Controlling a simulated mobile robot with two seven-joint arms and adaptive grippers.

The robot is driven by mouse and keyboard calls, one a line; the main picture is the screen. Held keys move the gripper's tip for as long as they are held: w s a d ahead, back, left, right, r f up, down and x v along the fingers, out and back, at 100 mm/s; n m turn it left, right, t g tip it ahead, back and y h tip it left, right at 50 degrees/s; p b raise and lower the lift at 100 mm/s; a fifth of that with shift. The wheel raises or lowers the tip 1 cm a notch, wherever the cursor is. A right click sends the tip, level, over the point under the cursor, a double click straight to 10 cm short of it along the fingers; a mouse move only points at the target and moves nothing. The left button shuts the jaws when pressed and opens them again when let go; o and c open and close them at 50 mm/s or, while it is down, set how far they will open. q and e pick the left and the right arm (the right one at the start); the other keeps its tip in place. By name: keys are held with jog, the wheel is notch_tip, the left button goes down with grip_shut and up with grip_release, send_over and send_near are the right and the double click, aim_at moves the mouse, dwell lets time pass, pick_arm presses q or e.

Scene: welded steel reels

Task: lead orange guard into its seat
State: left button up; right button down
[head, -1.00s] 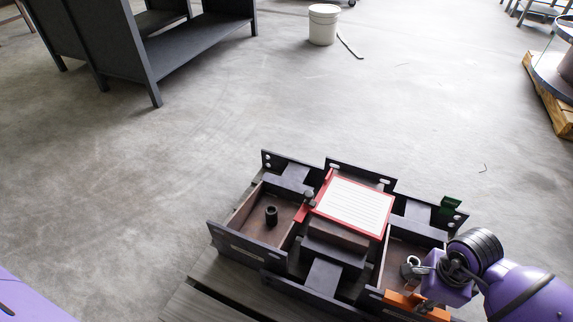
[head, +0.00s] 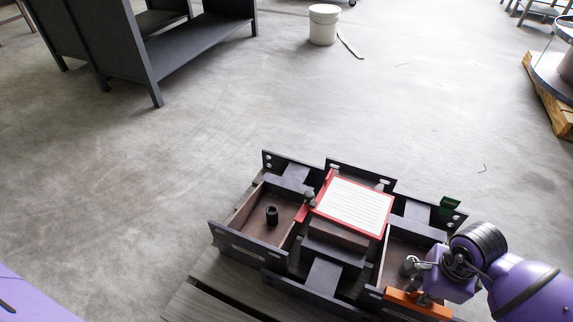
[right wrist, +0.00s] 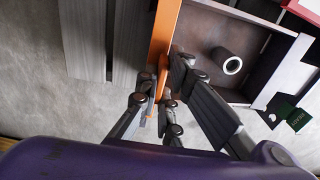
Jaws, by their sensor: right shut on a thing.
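The orange guard (head: 432,308) is a flat strip at the front wall of the right-hand compartment of the dark tray-like fixture (head: 283,284). In the right wrist view the guard (right wrist: 164,38) runs along the edge of the compartment wall. My right gripper (right wrist: 163,88) is shut on the guard near its end; it also shows in the head view (head: 414,285), partly covering the compartment. I cannot tell whether the guard touches the wall or sits in a slot. My left gripper is not in view.
A dark hollow cylinder (right wrist: 228,62) stands in the compartment beside the guard; another (head: 272,215) stands in the left compartment. A red-edged panel with a white lined face (head: 354,206) lies between the compartments. A green tag (head: 450,204) is at the far right. The floor beyond is largely clear.

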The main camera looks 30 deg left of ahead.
pick_arm(q)
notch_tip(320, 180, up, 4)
jog(key=p, duration=0.4)
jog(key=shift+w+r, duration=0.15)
pick_arm(e)
jog(key=w+a+r, duration=0.3)
jog(key=a+r, duration=0.8)
jog(key=a, duration=0.2)
jog(key=shift+a, duration=0.3)
jog(key=shift+r, duration=0.1)
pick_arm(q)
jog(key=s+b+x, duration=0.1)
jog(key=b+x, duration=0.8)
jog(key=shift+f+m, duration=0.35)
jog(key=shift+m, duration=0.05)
pick_arm(e)
jog(key=s+a+f, duration=0.1)
jog(key=s+a, duration=0.1)
jog(key=a, duration=1.4)
jog(key=s+a+f, duration=0.2)
jog(key=a, duration=1.5)
jog(key=shift+s+a, duration=0.25)
jog(key=shift+s, duration=0.05)
